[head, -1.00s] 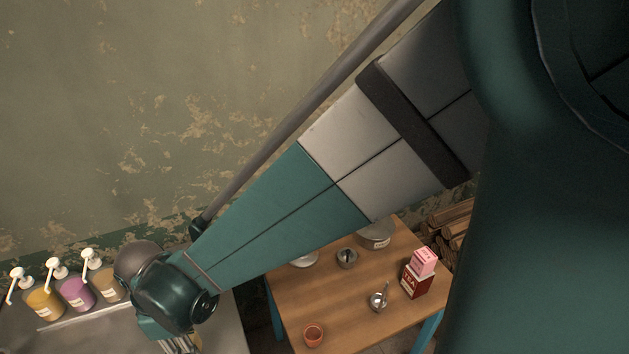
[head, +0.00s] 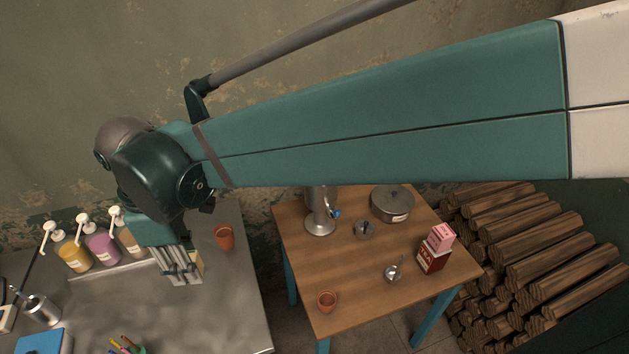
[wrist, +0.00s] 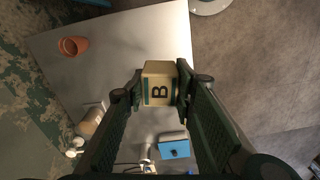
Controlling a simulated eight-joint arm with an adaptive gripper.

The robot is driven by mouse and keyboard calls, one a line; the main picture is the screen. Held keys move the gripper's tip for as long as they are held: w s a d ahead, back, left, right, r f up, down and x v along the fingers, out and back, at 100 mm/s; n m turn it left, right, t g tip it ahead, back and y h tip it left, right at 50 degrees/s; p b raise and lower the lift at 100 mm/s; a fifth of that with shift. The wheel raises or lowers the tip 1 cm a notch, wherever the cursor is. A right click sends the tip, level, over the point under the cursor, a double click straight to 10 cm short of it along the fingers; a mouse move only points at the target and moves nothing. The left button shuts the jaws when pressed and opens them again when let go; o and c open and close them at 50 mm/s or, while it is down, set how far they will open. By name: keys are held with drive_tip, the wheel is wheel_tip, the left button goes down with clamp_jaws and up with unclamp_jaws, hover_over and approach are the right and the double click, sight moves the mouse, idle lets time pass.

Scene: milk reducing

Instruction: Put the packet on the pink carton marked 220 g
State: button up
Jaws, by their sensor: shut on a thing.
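My gripper (head: 180,274) is above the grey metal counter at the left of the head view. In the head view the packet (head: 198,263) is mostly hidden behind the fingers. A pink carton (head: 440,237) stands on top of a dark red tea box (head: 433,260) at the right of the wooden table. The carton's marking is too small to read. My gripper is far to the left of it.
The wooden table (head: 350,285) also holds a metal urn (head: 320,215), a lidded pot (head: 392,203), small metal cups and a clay cup (head: 327,300). Several pump bottles (head: 103,243) and another clay cup (head: 225,237) stand on the counter (head: 215,325). Stacked logs (head: 540,250) lie at the right.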

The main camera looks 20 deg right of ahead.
drive_tip(key=shift+r, duration=0.65)
drive_tip(key=shift+w+d+r, duration=0.15)
drive_tip(key=shift+r, duration=0.1)
drive_tip(key=w+d+m+p, duration=0.1)
drive_tip(key=w+d+m, duration=0.25)
drive_tip(key=d, duration=0.85)
drive_tip(key=w+d+m+p, duration=0.15)
drive_tip(key=w+d, duration=0.35)
drive_tip(key=d, duration=0.6)
drive_tip(key=w+d+m+p, duration=0.1)
drive_tip(key=w+d+m, duration=0.25)
drive_tip(key=d, duration=0.85)
drive_tip(key=s+d+m+p, duration=0.15)
drive_tip(key=s+d, duration=0.25)
drive_tip(key=d, duration=0.7)
drive_tip(key=s+d+m+p, duration=0.1)
drive_tip(key=s+d+m, duration=0.3)
drive_tip(key=d, duration=0.8)
drive_tip(key=s+d+m+p, duration=0.15)
drive_tip(key=s+d, duration=0.35)
drive_tip(key=d, duration=0.6)
drive_tip(key=f, duration=0.5)
drive_tip(key=shift+s+d+f+b, duration=0.1)
drive_tip(key=shift+d+b, duration=0.15)
drive_tip(key=shift+b, duration=0.15)
drive_tip(key=shift+f, duration=0.1)
